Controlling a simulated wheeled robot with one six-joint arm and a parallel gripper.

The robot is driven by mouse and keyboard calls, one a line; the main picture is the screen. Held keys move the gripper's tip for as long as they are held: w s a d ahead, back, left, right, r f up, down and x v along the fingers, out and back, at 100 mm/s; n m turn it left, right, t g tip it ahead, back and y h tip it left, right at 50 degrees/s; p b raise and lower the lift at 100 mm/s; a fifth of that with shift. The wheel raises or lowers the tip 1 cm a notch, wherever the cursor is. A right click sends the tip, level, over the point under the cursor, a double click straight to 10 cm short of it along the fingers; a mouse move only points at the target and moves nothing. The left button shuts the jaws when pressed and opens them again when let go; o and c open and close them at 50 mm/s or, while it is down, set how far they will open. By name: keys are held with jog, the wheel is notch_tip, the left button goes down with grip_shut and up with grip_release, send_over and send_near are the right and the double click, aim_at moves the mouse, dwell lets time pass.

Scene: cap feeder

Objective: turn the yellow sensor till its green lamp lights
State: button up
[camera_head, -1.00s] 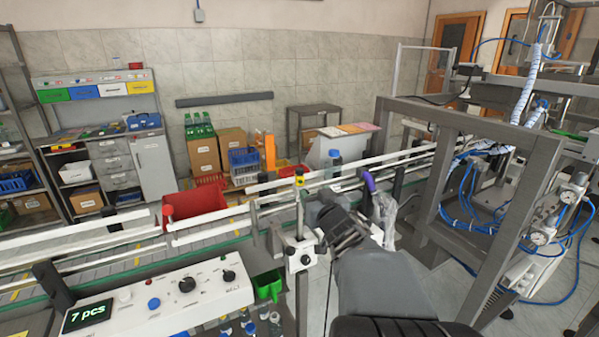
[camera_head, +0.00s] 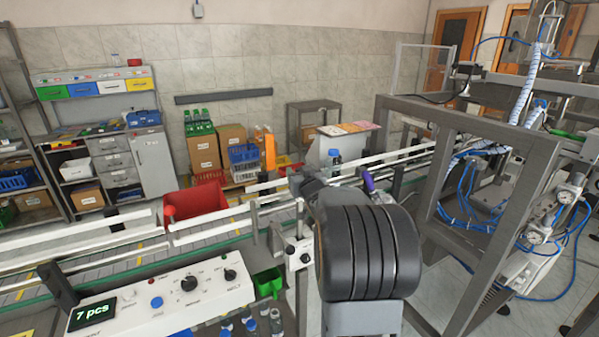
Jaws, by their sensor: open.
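The yellow sensor does not show now; my arm and gripper cover the spot at the top of its metal post (camera_head: 302,262), beside the conveyor rail. Its lamp cannot be seen. My gripper (camera_head: 303,182) is open at the top of that post, partly hidden behind my own dark, ribbed arm. I cannot tell whether its fingers are around the sensor or touching it.
The conveyor rail (camera_head: 110,232) runs across the view, with a bottle (camera_head: 334,159) on it. A red bin (camera_head: 194,203) stands behind the rail. The control panel (camera_head: 160,298) reads 7 pcs. A grey machine frame (camera_head: 487,130) stands at right.

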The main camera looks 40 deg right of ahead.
jog(key=shift+w, duration=0.15)
jog(key=c, duration=0.9)
jog(key=shift+d+r+n+y+p, duration=0.1)
jog(key=shift+r+n+y+p, duration=0.25)
jog(key=shift+y+p, duration=0.4)
jog(key=shift+n+t+y+p, duration=0.3)
jog(key=shift+n+y+p, duration=0.15)
jog(key=shift+p, duration=0.3)
jog(key=shift+n+y+p, duration=0.8)
jog(key=shift+y+p, duration=0.2)
jog(key=shift+y, duration=0.2)
jog(key=shift+f+n+y+p, duration=0.3)
jog(key=shift+n+y, duration=0.3)
jog(key=shift+y, duration=0.4)
